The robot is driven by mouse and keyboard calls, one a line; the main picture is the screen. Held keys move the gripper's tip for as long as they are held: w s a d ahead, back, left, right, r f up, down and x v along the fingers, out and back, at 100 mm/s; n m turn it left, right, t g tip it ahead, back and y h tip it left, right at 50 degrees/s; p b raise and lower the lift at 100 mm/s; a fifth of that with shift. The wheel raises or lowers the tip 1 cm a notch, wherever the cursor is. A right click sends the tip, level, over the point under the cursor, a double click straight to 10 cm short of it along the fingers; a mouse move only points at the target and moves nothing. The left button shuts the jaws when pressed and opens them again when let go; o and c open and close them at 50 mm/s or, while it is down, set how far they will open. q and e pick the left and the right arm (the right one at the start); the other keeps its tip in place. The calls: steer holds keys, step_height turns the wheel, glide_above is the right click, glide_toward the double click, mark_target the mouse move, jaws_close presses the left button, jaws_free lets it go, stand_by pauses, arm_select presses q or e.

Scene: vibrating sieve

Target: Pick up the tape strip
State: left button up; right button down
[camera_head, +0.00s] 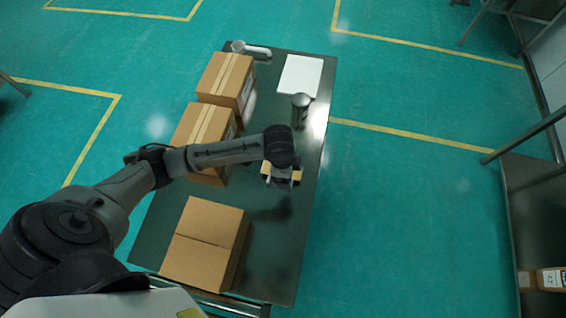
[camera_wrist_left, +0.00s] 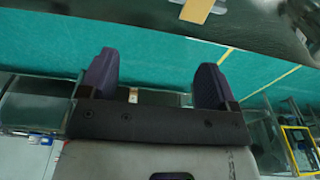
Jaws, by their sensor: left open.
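A tan strip, which looks like the tape strip (camera_head: 267,167), lies near the middle of the table, partly hidden by my left wrist and gripper. In the left wrist view the tan strip (camera_wrist_left: 197,10) shows at the top edge, on a dark surface and cut off by the frame. My left gripper (camera_head: 283,181) is above the table, close to the strip in the head view. In the left wrist view its two fingers (camera_wrist_left: 157,78) are spread, with nothing between them and the strip clear beyond the tips. My right gripper is in neither view.
The dark table (camera_head: 275,255) holds an untaped box (camera_head: 205,245) at the front left and two taped boxes (camera_head: 198,127) (camera_head: 228,75) behind. A metal cylinder (camera_head: 300,112), a white sheet (camera_head: 300,75) and a grey tool (camera_head: 252,51) are at the back.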

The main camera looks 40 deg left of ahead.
mark_target(266, 167)
arm_select(q)
steer(key=shift+g+y, duration=0.4)
steer(key=shift+y, duration=0.1)
steer(key=w+a+f+b, duration=0.1)
steer(key=a+f, duration=0.1)
steer(key=f, duration=0.1)
steer(key=w+a+f+b, duration=0.2)
steer(key=f, duration=0.1)
steer(key=w+a+f+b, duration=0.1)
steer(key=a+f+b, duration=0.1)
steer(key=f, duration=0.2)
steer(key=shift+w+a, duration=0.2)
steer(key=shift+w, duration=0.1)
steer(key=shift+f, duration=0.9)
step_height(266, 167, down, 3)
steer(key=shift+w+f+b, duration=0.15)
steer(key=shift+b, duration=0.4)
steer(key=shift+f, duration=0.65)
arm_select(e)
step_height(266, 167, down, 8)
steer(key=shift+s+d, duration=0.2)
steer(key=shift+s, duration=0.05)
arm_select(q)
steer(key=shift+c, duration=0.5)
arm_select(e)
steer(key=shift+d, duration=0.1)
arm_select(q)
steer(key=c, duration=0.9)
